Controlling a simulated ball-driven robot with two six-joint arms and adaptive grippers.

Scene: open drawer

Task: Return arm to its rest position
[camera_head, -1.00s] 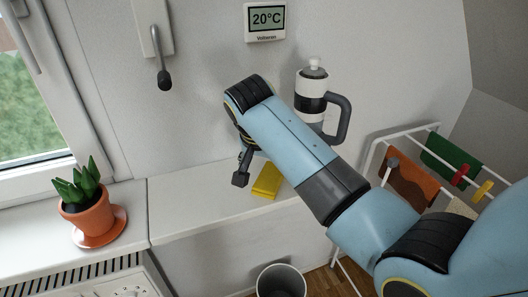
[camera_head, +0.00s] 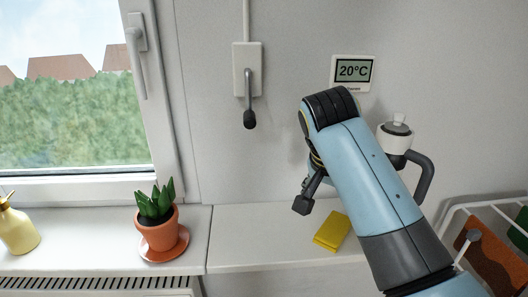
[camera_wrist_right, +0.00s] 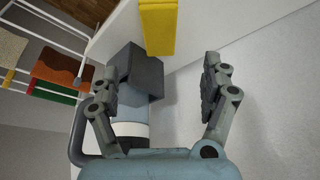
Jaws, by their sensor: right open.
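My right arm (camera_head: 370,185) comes in from the lower right in the head view and reaches up over the sill. Its gripper (camera_head: 306,197) is mostly hidden behind the forearm, with one dark finger showing left of it. In the right wrist view the gripper (camera_wrist_right: 160,70) is open, its two fingers spread wide. A dark grey block-like part (camera_wrist_right: 143,75) shows between the fingers, but I cannot tell whether it touches them. My left gripper is in neither view.
A yellow block (camera_head: 332,231) lies on the white sill (camera_head: 240,240) near the gripper. A potted plant (camera_head: 157,230) and a yellow bottle (camera_head: 17,228) stand left. A drying rack (camera_head: 470,205) is at right.

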